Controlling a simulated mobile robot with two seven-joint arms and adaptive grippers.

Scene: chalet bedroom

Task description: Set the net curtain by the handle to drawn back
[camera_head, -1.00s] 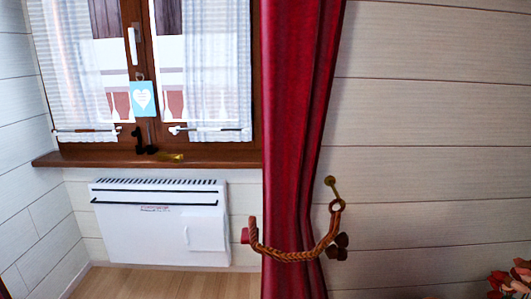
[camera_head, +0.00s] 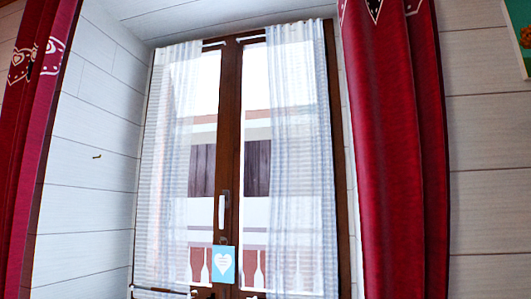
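The window has two sashes, each with a sheer white net curtain. The left net curtain (camera_head: 172,170) hangs over the outer part of the left pane, with a strip of bare glass towards the middle. The right net curtain (camera_head: 300,160) hangs gathered over the outer part of the right pane, also leaving bare glass on its inner side. The white window handle (camera_head: 221,214) is on the brown middle frame between them. The curtains' lower ends are mostly cut off by the picture's bottom edge. Neither of my grippers is in view.
Red drapes hang at the left (camera_head: 35,130) and right (camera_head: 395,160) of the window. White plank walls flank the window. A picture (camera_head: 525,35) is at the top right.

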